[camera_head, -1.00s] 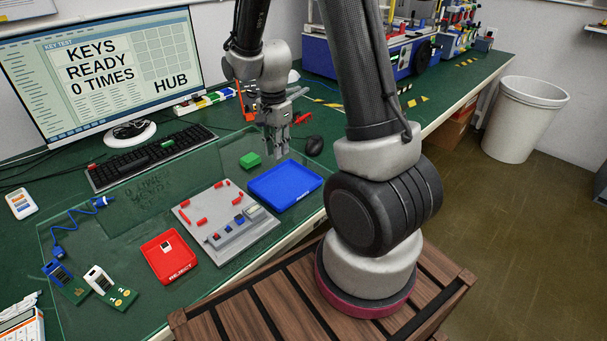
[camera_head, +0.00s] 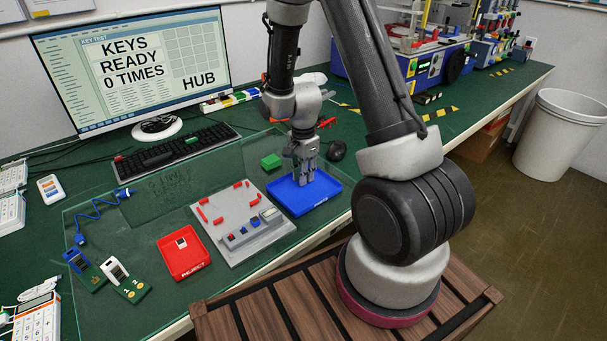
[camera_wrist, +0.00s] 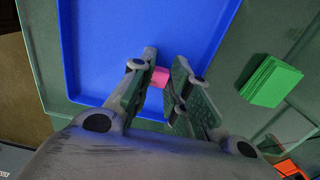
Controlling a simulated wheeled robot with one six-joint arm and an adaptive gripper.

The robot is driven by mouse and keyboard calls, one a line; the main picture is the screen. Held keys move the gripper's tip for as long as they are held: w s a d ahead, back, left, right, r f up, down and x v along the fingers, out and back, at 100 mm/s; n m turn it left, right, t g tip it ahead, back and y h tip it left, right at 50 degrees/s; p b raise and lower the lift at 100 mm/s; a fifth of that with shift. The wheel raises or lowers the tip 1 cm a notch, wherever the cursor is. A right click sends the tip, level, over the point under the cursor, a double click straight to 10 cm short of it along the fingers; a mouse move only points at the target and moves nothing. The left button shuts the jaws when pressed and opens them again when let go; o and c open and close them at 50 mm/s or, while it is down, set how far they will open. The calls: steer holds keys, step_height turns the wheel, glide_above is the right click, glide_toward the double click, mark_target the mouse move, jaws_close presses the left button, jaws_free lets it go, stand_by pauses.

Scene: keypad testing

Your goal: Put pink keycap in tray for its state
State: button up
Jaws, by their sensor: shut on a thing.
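The pink keycap (camera_wrist: 160,76) shows between my fingertips in the wrist view, partly covered by them. My gripper (camera_wrist: 163,84) is shut on it. In the head view my gripper (camera_head: 304,180) points down over the blue tray (camera_head: 326,188); the keycap cannot be made out there. The blue tray (camera_wrist: 100,45) fills the upper middle of the wrist view, and its floor looks empty. I cannot tell whether the keycap touches it. The red tray (camera_head: 182,264), marked REJECT, stands further left with a small pale and dark piece in it.
A grey test board (camera_head: 225,218) with red pieces stands between the trays. A green block (camera_head: 271,161) lies behind the blue tray. A keyboard (camera_head: 165,152) and a monitor (camera_head: 140,70) reading "KEYS READY 0 TIMES" are at the back. A mouse (camera_head: 337,150) lies behind right.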

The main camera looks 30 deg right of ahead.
steer(key=shift+f, duration=0.2)
steer(key=o, duration=0.7)
steer(key=s+r+n+t, duration=0.1)
steer(key=s+r+n, duration=0.1)
steer(key=r, duration=0.9)
steer(key=s+r+n, duration=0.3)
steer(key=r, duration=0.9)
steer(key=s+r+n+t, duration=0.1)
steer(key=s+r+n, duration=0.4)
steer(key=s, duration=0.3)
steer(key=s+d+r+n+t, duration=0.1)
steer(key=s+r+n+t, duration=0.1)
steer(key=s+r+n, duration=0.3)
steer(key=shift+s+d+n, duration=0.3)
steer(key=shift+s+n, duration=0.1)
steer(key=shift+s, duration=1.3)
